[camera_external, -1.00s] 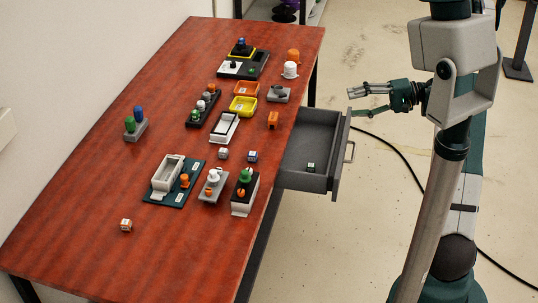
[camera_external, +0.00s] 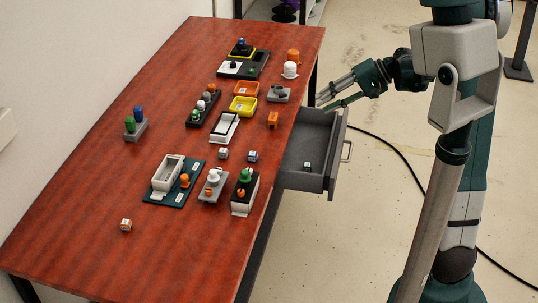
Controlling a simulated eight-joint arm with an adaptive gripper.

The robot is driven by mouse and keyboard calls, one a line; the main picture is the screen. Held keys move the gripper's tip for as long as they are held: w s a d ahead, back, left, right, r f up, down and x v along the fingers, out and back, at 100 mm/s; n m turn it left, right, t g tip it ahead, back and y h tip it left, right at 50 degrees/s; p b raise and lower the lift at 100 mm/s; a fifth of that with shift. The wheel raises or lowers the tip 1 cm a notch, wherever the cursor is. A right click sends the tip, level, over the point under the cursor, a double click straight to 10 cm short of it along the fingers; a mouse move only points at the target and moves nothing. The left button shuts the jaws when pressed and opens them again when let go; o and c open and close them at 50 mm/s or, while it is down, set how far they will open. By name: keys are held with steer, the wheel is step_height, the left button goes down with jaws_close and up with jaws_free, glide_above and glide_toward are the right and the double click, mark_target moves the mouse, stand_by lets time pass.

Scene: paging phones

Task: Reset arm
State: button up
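My gripper (camera_external: 322,99) is at the right edge of the table, by the far end of the open drawer. Its two fingers point left and stand apart with nothing visible between them. My arm reaches in from the right. The grey drawer (camera_external: 334,160) is pulled out from the table's right side, with a handle (camera_external: 347,152) on its front. A small dark cube (camera_external: 308,166) lies inside it. I cannot tell whether the gripper touches the drawer or the table.
The red-brown table (camera_external: 85,200) carries several small devices, orange (camera_external: 249,89) and yellow (camera_external: 243,106) trays, and loose cubes such as one at the front left (camera_external: 126,225). An orange piece (camera_external: 272,119) and a grey block (camera_external: 278,93) sit near the right edge.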

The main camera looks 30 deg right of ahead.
steer(key=s+a+r+n+h, duration=0.2)
steer(key=s+a+h, duration=0.1)
steer(key=s+a, duration=0.5)
steer(key=s+a+r+n+h, duration=0.1)
steer(key=s+a+r+h, duration=0.3)
steer(key=s, duration=0.7)
steer(key=s+a+f+n+t+h, duration=0.1)
steer(key=s+f+n+h, duration=0.1)
steer(key=s, duration=0.8)
steer(key=shift+a+f+n, duration=0.2)
steer(key=shift+a+n, duration=0.1)
steer(key=shift+n, duration=0.2)
